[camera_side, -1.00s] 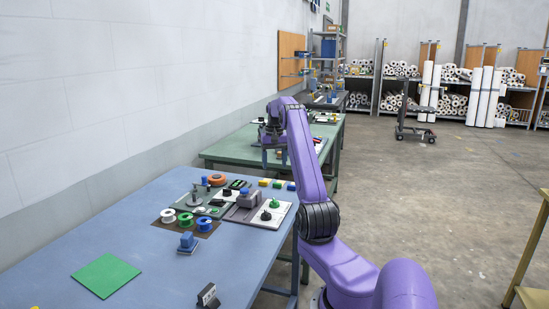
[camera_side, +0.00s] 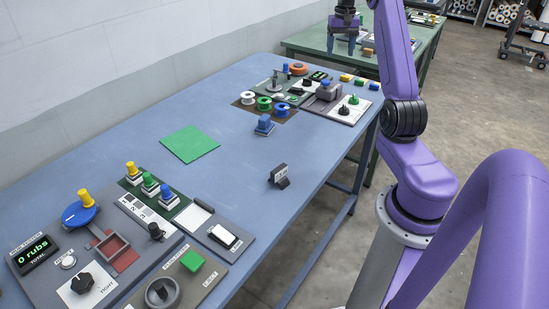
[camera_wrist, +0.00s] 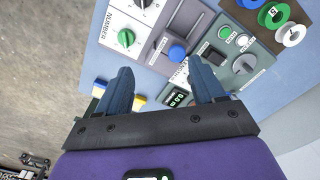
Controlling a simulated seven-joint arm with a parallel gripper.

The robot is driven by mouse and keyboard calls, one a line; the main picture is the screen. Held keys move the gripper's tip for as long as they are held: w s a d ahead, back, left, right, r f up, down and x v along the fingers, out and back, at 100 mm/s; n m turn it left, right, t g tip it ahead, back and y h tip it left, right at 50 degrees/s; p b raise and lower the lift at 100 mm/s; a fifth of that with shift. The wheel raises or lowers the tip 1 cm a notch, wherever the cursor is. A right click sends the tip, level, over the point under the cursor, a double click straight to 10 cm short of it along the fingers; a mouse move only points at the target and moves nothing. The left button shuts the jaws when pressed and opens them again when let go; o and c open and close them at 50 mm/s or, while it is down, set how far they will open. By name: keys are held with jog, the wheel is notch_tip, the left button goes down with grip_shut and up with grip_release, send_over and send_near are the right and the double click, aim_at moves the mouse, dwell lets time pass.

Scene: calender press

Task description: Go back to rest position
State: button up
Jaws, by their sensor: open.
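My purple arm reaches over toward the far end of the blue table (camera_side: 240,128). My gripper (camera_side: 342,46) is at the top of the side view, raised, with its two blue-grey fingers pointing down. In the wrist view my gripper (camera_wrist: 163,84) has its fingers spread wide, open and empty. A panel with dials, a slider with a blue knob (camera_wrist: 177,52) and buttons lies beyond the fingers. I see clear space between the fingers and the panel, and no contact.
A green square (camera_side: 190,144), a blue block (camera_side: 264,125) and a small dark sign (camera_side: 279,176) are on the table. Spools (camera_side: 264,104) lie near the far panel. A green table (camera_side: 300,40) stands behind.

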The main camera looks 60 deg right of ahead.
jog(key=w+a+r+n, duration=0.1)
jog(key=w+a+n, duration=0.3)
jog(key=a, duration=1)
jog(key=w+a+r+n, duration=0.1)
jog(key=w+a+n, duration=0.3)
jog(key=a, duration=1.1)
jog(key=s+a+n, duration=0.2)
jog(key=s+a, duration=0.1)
jog(key=a, duration=0.4)
jog(key=s+a+n, duration=0.2)
jog(key=s+a, duration=0.2)
jog(key=a, duration=0.4)
jog(key=s+a+n, duration=0.4)
jog(key=s+a, duration=0.3)
jog(key=s, duration=0.1)
jog(key=s+f+n, duration=0.2)
jog(key=s+n, duration=0.1)
jog(key=s, duration=0.5)
jog(key=s+a+f+n, duration=0.1)
jog(key=s+f+n, duration=0.1)
jog(key=s, duration=0.7)
jog(key=shift+a+f+n, duration=0.15)
jog(key=shift+f+n, duration=0.05)
jog(key=shift+n, duration=0.6)
jog(key=shift+w, duration=0.1)
